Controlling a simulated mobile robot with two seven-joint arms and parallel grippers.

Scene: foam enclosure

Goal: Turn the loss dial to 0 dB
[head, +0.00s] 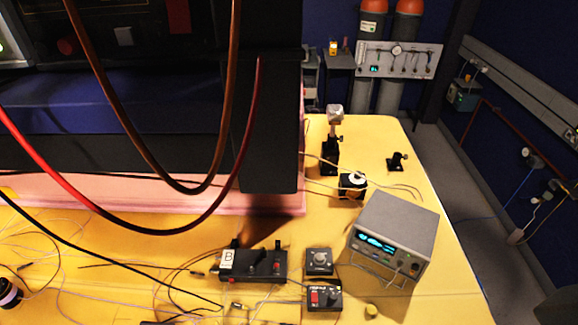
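A small black box with a round grey knob (319,260) sits on the yellow table at the lower middle right in the head view. It may be the loss dial, but its markings are too small to read. A second black box with a red switch (315,298) sits just in front of it. A black round device with a white top (354,182) stands further back. Neither of my grippers shows in this view.
The yellow table (440,285) carries a grey instrument with a lit display (392,238), a black box marked B (253,264), posts (330,150) and loose wires. Red and brown cables (229,110) hang across the left. A dark block stands at the back left.

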